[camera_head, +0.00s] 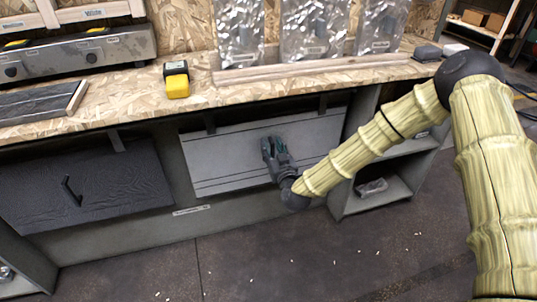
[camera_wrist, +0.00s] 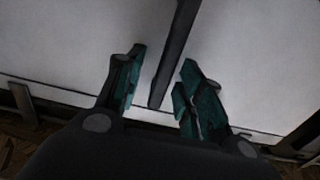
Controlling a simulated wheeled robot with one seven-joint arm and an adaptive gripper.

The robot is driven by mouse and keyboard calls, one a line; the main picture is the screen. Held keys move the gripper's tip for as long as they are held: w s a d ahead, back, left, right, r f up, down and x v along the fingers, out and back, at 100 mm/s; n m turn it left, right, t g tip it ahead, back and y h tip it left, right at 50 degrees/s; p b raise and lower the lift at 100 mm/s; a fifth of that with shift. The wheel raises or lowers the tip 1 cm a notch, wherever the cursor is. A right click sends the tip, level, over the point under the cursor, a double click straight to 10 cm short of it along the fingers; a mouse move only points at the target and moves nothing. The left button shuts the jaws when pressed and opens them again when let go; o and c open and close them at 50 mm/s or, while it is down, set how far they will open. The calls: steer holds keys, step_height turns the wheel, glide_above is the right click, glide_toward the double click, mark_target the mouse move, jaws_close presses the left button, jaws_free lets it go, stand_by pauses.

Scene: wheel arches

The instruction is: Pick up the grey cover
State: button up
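A light grey panel (camera_head: 225,152), possibly the grey cover, is set upright under the bench with thin dark lines along its top and bottom. It fills most of the wrist view as a pale surface (camera_wrist: 70,50). My gripper (camera_head: 274,146) is in front of the panel, right of its middle. In the wrist view my gripper (camera_wrist: 160,88) has its two teal fingers apart. A dark bar, like a handle (camera_wrist: 176,55), runs between them with gaps visible on both sides. Nothing looks clamped. My gripper hides this bar in the head view.
A dark drawer front (camera_head: 110,185) with a handle is at the left. A cubby (camera_head: 395,190) at the right holds a small grey item (camera_head: 372,187). The wooden bench (camera_head: 130,100) overhangs above and carries a yellow tool (camera_head: 177,82). The floor (camera_head: 250,260) in front is mostly clear.

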steer(key=shift+w+a, duration=0.1)
steer(key=shift+w, duration=0.1)
jaws_close()
stand_by(0.4)
